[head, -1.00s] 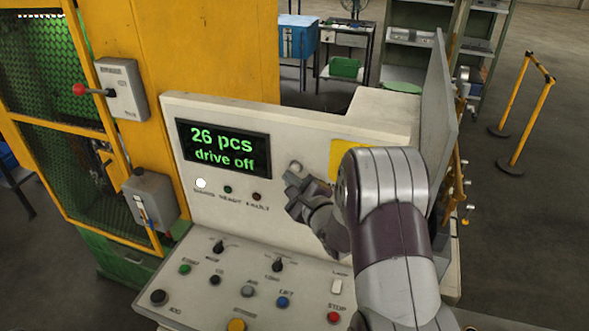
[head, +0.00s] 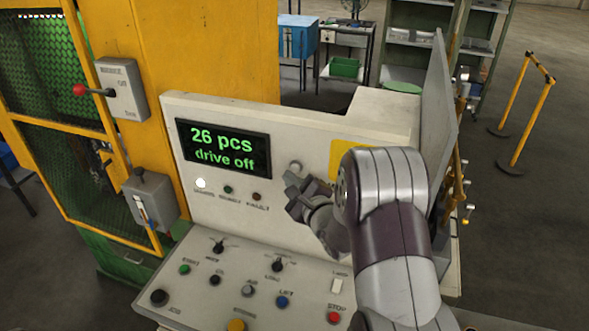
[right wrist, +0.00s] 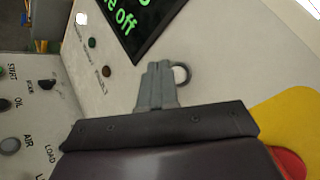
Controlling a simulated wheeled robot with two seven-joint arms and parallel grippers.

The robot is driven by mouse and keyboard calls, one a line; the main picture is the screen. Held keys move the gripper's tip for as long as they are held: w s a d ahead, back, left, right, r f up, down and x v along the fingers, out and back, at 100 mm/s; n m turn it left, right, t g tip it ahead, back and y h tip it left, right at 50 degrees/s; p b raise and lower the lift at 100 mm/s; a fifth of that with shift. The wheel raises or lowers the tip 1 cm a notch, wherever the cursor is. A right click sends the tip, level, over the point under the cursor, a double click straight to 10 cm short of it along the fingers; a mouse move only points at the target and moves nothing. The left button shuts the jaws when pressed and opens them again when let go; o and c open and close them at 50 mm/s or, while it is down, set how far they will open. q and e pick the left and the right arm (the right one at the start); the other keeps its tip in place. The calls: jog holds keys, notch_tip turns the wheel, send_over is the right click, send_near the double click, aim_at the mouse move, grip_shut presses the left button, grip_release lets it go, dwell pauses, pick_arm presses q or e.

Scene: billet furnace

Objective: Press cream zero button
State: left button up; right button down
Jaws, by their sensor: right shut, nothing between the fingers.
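A pale, cream-looking round button (head: 296,166) sits on the upright face of the white console, right of the display. I cannot read a label on it. It also shows in the right wrist view (right wrist: 181,74), partly hidden behind my fingertips. My right gripper (head: 292,186) is shut and empty. Its tips are close to the button, just below it in the head view; I cannot tell whether they touch it. In the right wrist view the shut fingers (right wrist: 158,80) point at the panel beside the button. My left gripper is not in view.
The display (head: 223,149) reads "26 pcs drive off". Below it are a lit white lamp (head: 201,183) and two dark lamps. The sloped desk holds several knobs and buttons, including a red stop button (head: 334,317). A yellow patch (head: 350,152) lies behind my right wrist.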

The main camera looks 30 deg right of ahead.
jog(key=shift+w+d, duration=0.1)
dwell(0.3)
jog(key=shift+w+d, duration=0.2)
jog(key=shift+d, duration=0.05)
jog(key=shift+w+d, duration=0.25)
jog(key=shift+d, duration=0.05)
dwell(0.9)
jog(key=shift+a, duration=0.1)
jog(key=shift+s+a, duration=0.55)
jog(key=s+a+p, duration=0.1)
jog(key=s+a, duration=0.2)
jog(key=shift+s+a, duration=0.1)
jog(key=shift+a, duration=0.3)
